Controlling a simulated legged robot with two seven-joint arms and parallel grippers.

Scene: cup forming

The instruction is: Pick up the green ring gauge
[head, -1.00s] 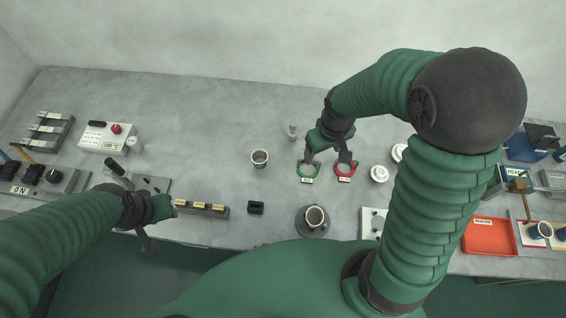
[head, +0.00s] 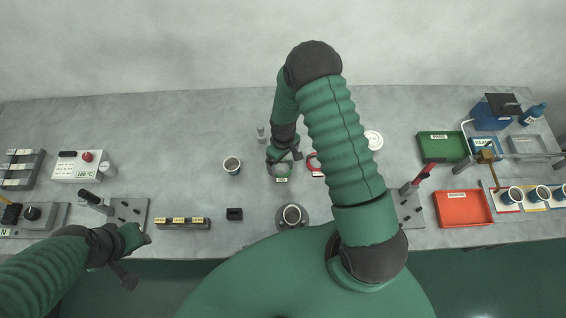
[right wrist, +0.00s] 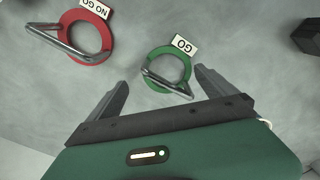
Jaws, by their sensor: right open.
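The green ring gauge (right wrist: 167,68), with a white GO tag and a metal handle, lies flat on the table in the right wrist view. In the head view the green ring gauge (head: 281,171) is partly hidden by my right gripper (head: 284,158). My right gripper (right wrist: 159,88) is open and empty, with its fingers to either side of the near part of the green ring, not closed on it. My left gripper (head: 138,261) is at the lower left, near the table's front edge; its jaw opening is unclear.
A red NO GO ring gauge (right wrist: 86,37) lies beside the green one. A cup (head: 232,165) stands to the left, and another cup (head: 292,214) sits on a round dark base in front. A white round lid (head: 373,140) lies to the right.

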